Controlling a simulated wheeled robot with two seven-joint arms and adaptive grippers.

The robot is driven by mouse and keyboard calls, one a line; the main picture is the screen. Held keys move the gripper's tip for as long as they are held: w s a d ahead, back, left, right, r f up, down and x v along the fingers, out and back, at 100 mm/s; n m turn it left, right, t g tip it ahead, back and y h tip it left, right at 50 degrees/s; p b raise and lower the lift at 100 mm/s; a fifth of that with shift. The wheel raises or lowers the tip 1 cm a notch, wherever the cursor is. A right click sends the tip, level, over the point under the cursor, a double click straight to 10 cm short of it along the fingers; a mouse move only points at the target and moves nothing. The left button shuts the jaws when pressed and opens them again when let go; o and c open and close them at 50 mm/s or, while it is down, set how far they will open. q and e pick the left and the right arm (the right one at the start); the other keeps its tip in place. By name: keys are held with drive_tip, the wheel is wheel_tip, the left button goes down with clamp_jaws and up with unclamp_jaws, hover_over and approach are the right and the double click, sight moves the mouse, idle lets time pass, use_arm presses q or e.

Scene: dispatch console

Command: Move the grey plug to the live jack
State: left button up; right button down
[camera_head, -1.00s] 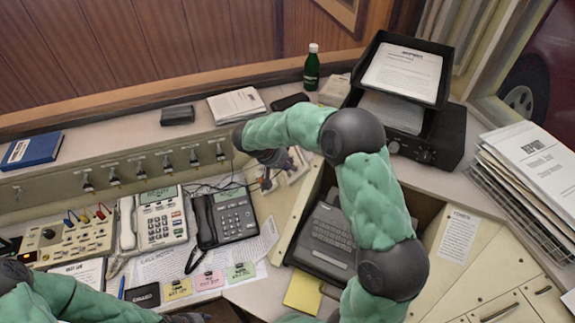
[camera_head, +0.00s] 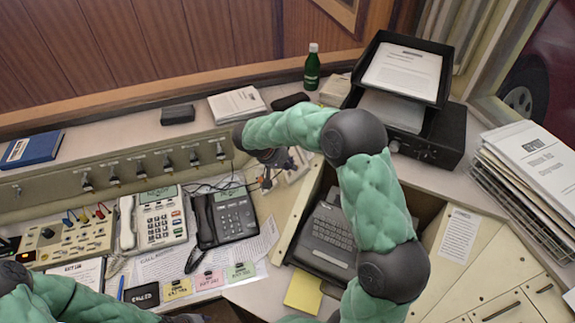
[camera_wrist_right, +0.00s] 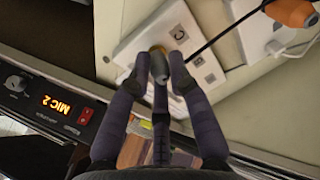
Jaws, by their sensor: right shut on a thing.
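My right gripper (camera_wrist_right: 159,62) is shut on the grey plug (camera_wrist_right: 160,72), close over a white jack plate (camera_wrist_right: 126,58). A brass-coloured ring shows at the plug's far end, against the plate. I cannot tell whether the plug is seated or only touching. Small square labels, one reading C, lie along the plate; which jack is live is not clear. In the head view my right gripper (camera_head: 272,172) is small and partly hidden by its wrist, beside the plate (camera_head: 298,166). My left arm is at the lower left; its gripper's jaws cannot be made out.
A black cable (camera_wrist_right: 216,38) and an orange plug (camera_wrist_right: 291,11) lie at the upper right of the wrist view. A lit MIC 2 unit (camera_wrist_right: 60,105) is at the left. In the head view, a desk phone (camera_head: 232,214) and a keyboard unit (camera_head: 328,238) stand near.

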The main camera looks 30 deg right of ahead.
drive_tip(key=shift+s+f+b, duration=0.25)
drive_tip(key=shift+f+b, duration=0.1)
drive_tip(key=shift+b, duration=0.15)
idle(1.0)
idle(0.6)
drive_tip(key=shift+s+f+b, duration=0.15)
drive_tip(key=shift+f+b, duration=0.05)
drive_tip(key=shift+b, duration=0.4)
idle(0.5)
drive_tip(key=shift+f+b, duration=0.1)
drive_tip(key=shift+b, duration=0.4)
idle(0.6)
drive_tip(key=c, duration=1.3)
unclamp_jaws()
drive_tip(key=shift+o, duration=1.2)
drive_tip(key=o, duration=0.5)
drive_tip(key=shift+r, duration=0.2)
drive_tip(key=shift+c, duration=0.2)
